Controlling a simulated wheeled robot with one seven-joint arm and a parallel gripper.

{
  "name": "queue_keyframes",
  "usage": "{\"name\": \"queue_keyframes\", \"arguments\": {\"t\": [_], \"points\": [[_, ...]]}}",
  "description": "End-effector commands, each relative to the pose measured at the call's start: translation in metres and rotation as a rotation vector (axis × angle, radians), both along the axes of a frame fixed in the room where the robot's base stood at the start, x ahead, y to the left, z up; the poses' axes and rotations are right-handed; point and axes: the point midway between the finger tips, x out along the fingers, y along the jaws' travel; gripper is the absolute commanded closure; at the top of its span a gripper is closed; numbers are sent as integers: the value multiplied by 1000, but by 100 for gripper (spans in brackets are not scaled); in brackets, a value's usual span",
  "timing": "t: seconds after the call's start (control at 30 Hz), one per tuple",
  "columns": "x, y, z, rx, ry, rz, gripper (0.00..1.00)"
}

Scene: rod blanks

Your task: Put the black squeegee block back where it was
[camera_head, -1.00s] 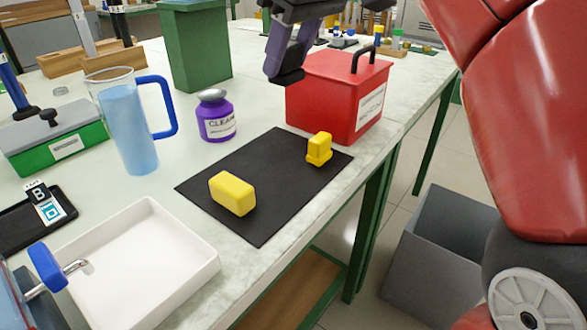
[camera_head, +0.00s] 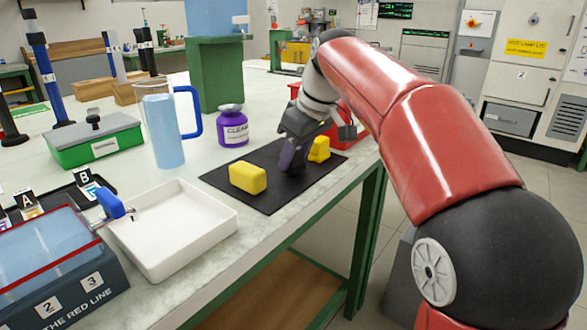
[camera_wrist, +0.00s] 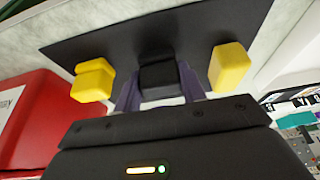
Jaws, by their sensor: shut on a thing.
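The black squeegee block (camera_wrist: 158,72) shows between the fingers of my gripper (camera_wrist: 160,85) in the wrist view. My gripper is shut on it, over the black mat (camera_wrist: 100,42). In the head view my gripper (camera_head: 290,165) is low over the middle of the black mat (camera_head: 263,201), and the block is hidden there. I cannot tell whether the block touches the mat. A yellow block (camera_head: 247,178) lies to the left of my gripper, and a yellow stepped piece (camera_head: 319,149) stands to its right; neither is touched.
A red box (camera_head: 345,128) stands behind the mat, partly hidden by my arm. A purple jar (camera_head: 232,126), a blue jug (camera_head: 161,130) and a white tray (camera_head: 182,233) stand to the left. The table's front edge runs close to the mat.

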Motion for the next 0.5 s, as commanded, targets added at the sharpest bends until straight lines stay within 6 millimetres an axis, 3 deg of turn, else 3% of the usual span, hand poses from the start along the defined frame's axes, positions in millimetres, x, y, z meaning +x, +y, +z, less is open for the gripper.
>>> {"name": "queue_keyframes", "arguments": {"t": [0.03,0.43,0.47,0.5], "points": [[1,-1,-9,0,0,0,81],[0,-1,-11,0,0,0,81],[0,-1,-9,0,0,0,56],[0,-1,-9,0,0,0,50]]}}
